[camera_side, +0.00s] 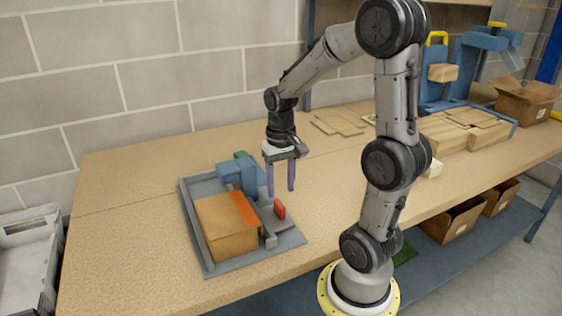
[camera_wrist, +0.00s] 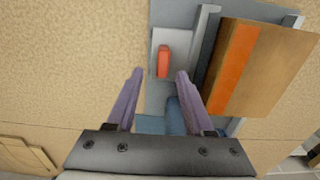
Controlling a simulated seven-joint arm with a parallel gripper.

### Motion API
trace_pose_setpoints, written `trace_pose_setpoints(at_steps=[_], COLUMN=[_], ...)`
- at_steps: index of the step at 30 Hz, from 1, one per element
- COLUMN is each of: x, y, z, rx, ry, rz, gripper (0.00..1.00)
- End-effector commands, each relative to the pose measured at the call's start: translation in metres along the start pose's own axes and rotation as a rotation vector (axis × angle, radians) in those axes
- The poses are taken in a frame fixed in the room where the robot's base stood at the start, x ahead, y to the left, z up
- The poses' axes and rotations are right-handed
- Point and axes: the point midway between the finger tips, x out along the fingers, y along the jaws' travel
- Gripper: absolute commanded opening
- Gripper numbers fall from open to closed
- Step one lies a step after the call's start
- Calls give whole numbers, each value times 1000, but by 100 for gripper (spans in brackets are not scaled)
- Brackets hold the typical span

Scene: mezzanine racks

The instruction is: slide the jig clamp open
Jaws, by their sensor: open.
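The jig (camera_side: 205,262) is a grey tray-like fixture with raised walls on the wooden bench. A wooden block with an orange stripe (camera_side: 224,226) sits in it; the block also shows in the wrist view (camera_wrist: 262,68). The clamp's red handle (camera_side: 280,209) stands on a grey sliding plate at the jig's right side, and the handle shows in the wrist view (camera_wrist: 163,62). My gripper (camera_side: 281,193) has two purple fingers, open and empty, pointing down above the jig's right edge. In the wrist view the red handle lies ahead of the fingertips (camera_wrist: 158,72), apart from them.
A blue block-shaped part (camera_side: 238,175) rises at the jig's back, close to my gripper. Flat wooden boards (camera_side: 338,122) lie behind on the bench. A grey bin (camera_side: 28,262) stands at far left. The bench left of the jig is clear.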

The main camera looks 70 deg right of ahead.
Motion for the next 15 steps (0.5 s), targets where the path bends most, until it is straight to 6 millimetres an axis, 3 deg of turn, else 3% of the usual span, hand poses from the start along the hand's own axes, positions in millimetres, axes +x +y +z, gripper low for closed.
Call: trace_pose_setpoints(at_steps=[6,15], x=[-47,-78], y=[0,0], z=[-1,0], rx=[0,0], ry=[5,0], rz=[-1,1], gripper=[52,52])
